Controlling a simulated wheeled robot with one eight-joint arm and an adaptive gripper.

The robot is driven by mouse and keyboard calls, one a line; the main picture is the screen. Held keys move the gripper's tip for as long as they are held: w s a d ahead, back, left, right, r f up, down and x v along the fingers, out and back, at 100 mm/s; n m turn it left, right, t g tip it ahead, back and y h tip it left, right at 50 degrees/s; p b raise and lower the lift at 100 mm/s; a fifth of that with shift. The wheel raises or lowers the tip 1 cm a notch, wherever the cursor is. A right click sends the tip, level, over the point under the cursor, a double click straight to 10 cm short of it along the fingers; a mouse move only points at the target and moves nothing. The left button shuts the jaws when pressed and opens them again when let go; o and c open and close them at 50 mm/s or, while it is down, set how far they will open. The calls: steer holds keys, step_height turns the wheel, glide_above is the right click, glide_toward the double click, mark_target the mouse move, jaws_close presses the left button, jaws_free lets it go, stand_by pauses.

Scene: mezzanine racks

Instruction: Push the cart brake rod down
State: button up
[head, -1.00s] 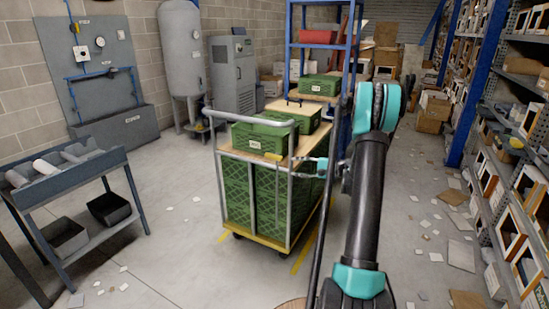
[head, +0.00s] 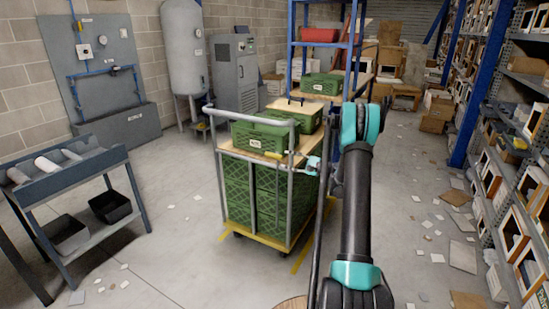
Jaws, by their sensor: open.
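The cart (head: 289,205) stands in the middle of the head view, with a grey tube frame, a yellow-edged base and stacked green crates (head: 237,190). A small yellow piece (head: 273,155) shows at its near top side; I cannot tell for certain whether it belongs to the brake rod. My gripper (head: 307,164), with light teal parts, is small in view at the cart's right near post, around the height of the upper wooden board. It is open. Whether its fingers touch anything is too small to tell. My arm hides the area right of the cart.
A blue bench (head: 75,160) with dark bins stands at the left. A grey tank (head: 183,45) and cabinet (head: 235,75) are at the back. Shelving (head: 510,150) runs along the right. Cards and papers litter the floor; the floor between bench and cart is mostly clear.

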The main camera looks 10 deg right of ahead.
mark_target(275, 157)
steer(key=x, duration=0.8)
steer(key=shift+s, duration=0.1)
jaws_close()
